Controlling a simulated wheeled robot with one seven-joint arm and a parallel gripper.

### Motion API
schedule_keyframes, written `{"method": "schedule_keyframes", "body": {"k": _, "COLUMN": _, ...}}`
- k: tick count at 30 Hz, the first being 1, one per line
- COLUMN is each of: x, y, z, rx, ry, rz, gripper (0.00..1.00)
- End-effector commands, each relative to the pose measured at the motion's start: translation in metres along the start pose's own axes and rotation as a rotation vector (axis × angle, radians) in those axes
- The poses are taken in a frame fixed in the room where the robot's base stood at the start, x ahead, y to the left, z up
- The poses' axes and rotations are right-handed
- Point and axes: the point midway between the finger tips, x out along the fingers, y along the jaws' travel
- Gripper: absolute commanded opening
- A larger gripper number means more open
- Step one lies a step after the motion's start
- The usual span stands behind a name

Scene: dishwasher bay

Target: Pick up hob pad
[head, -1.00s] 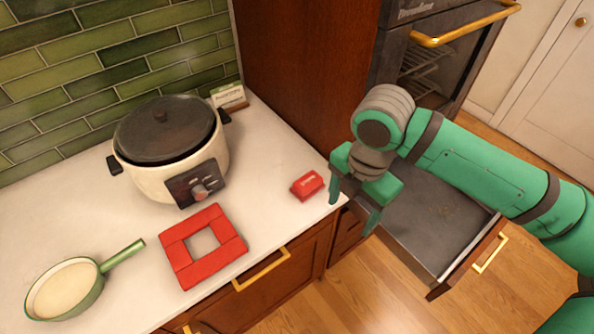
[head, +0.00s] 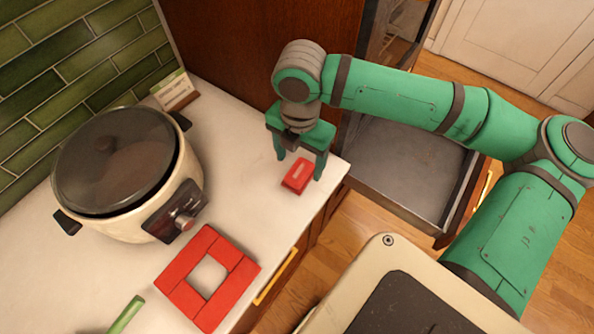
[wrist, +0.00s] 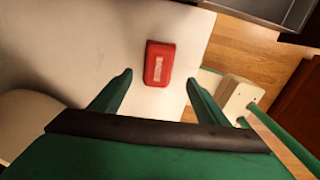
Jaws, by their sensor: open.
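The hob pad appears to be the small red block (head: 296,182) with a pale label, lying flat on the white counter near its right end. It also shows in the wrist view (wrist: 159,64), clear of the jaws, just beyond the fingertips and roughly centred between them. My gripper (head: 299,168) is open and empty, pointing down over the counter at the pad. In the wrist view, both green fingers (wrist: 158,79) are spread wider than the pad. The head view does not clearly show the height of the fingertips above the counter.
A red square frame (head: 234,283) lies on the counter, nearer the front. A lidded cooker (head: 130,205) stands at left, with a small card (head: 174,92) behind it. A green pan handle (head: 126,315) shows at the bottom. An open drawer (head: 405,170) is right of the counter.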

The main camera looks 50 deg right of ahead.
Motion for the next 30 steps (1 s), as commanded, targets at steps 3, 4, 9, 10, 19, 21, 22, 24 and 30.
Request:
{"method": "schedule_keyframes", "body": {"k": 3, "x": 0.009, "y": 0.0, "z": 0.0, "rx": 0.0, "ry": 0.0, "rz": 0.001, "gripper": 0.69}}
{"method": "schedule_keyframes", "body": {"k": 4, "x": 0.01, "y": 0.0, "z": 0.0, "rx": 0.0, "ry": 0.0, "rz": 0.001, "gripper": 0.69}}
{"method": "schedule_keyframes", "body": {"k": 9, "x": 0.025, "y": 0.002, "z": 0.001, "rx": 0.0, "ry": 0.0, "rz": -0.001, "gripper": 0.69}}
{"method": "schedule_keyframes", "body": {"k": 10, "x": 0.03, "y": 0.003, "z": 0.001, "rx": -0.001, "ry": 0.0, "rz": -0.002, "gripper": 0.69}}
{"method": "schedule_keyframes", "body": {"k": 19, "x": 0.061, "y": 0.005, "z": 0.002, "rx": 0.0, "ry": -0.001, "rz": 0.0, "gripper": 0.69}}
{"method": "schedule_keyframes", "body": {"k": 21, "x": 0.062, "y": 0.005, "z": 0.002, "rx": 0.0, "ry": -0.001, "rz": 0.0, "gripper": 0.69}}
{"method": "schedule_keyframes", "body": {"k": 22, "x": 0.063, "y": 0.005, "z": 0.002, "rx": 0.0, "ry": -0.001, "rz": 0.0, "gripper": 0.69}}
{"method": "schedule_keyframes", "body": {"k": 24, "x": 0.062, "y": 0.005, "z": 0.002, "rx": 0.0, "ry": -0.001, "rz": 0.0, "gripper": 0.69}}
{"method": "schedule_keyframes", "body": {"k": 30, "x": 0.062, "y": 0.005, "z": 0.002, "rx": 0.0, "ry": -0.001, "rz": 0.0, "gripper": 0.38}}
